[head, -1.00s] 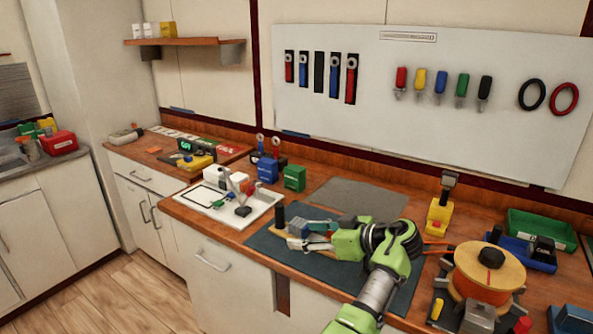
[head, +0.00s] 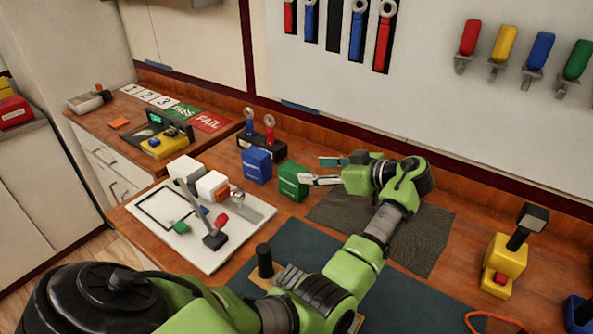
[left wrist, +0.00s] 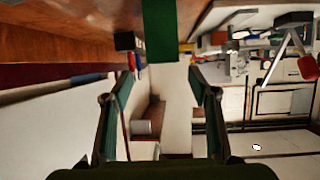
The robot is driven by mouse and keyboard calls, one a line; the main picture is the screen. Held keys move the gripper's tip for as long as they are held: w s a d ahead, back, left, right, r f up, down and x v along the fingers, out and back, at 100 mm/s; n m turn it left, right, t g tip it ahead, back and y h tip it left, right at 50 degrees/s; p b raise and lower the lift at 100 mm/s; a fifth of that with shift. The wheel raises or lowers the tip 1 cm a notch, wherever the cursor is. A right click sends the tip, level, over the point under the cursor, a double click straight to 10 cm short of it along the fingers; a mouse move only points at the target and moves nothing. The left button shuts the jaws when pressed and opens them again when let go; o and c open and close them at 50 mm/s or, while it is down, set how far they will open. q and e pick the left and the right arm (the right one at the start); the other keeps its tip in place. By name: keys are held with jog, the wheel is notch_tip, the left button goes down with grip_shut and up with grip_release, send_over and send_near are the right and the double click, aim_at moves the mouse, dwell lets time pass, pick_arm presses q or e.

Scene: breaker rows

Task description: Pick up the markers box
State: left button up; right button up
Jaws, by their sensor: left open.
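A green box (head: 293,181) and a blue box (head: 256,165) stand side by side on the wooden worktop in the head view. Each has a small pale label that I cannot read, so I cannot tell which is the markers box. My left gripper (head: 324,170) is open just right of the green box, fingers pointing left at it. In the left wrist view, a green block that looks like the green box (left wrist: 160,30) shows at the top, ahead of the open left gripper (left wrist: 160,76). Contact is not clear. My right gripper is not in view.
A white tray (head: 145,235) with small parts lies left of the boxes. A black holder with red and blue tools (head: 262,142) stands behind the blue box. A grey mat (head: 425,245) lies under my arm. A yellow device (head: 503,265) stands at the right.

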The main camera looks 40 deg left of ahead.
aim_at(296, 169)
pick_arm(q)
jog(key=x, duration=0.2)
jog(key=s+x, duration=0.1)
jog(key=x, duration=0.1)
jog(key=shift+a+r, duration=0.1)
jog(key=shift+a, duration=0.15)
jog(key=x, duration=0.2)
jog(key=shift+w+a+f, duration=0.15)
jog(key=shift+a+f, duration=0.35)
jog(key=shift+a, duration=0.35)
jog(key=b+x, duration=0.1)
jog(key=x, duration=0.4)
jog(key=shift+w+r, duration=0.1)
jog(key=shift+d, duration=0.1)
jog(key=c, duration=1.5)
jog(key=shift+r, duration=0.1)
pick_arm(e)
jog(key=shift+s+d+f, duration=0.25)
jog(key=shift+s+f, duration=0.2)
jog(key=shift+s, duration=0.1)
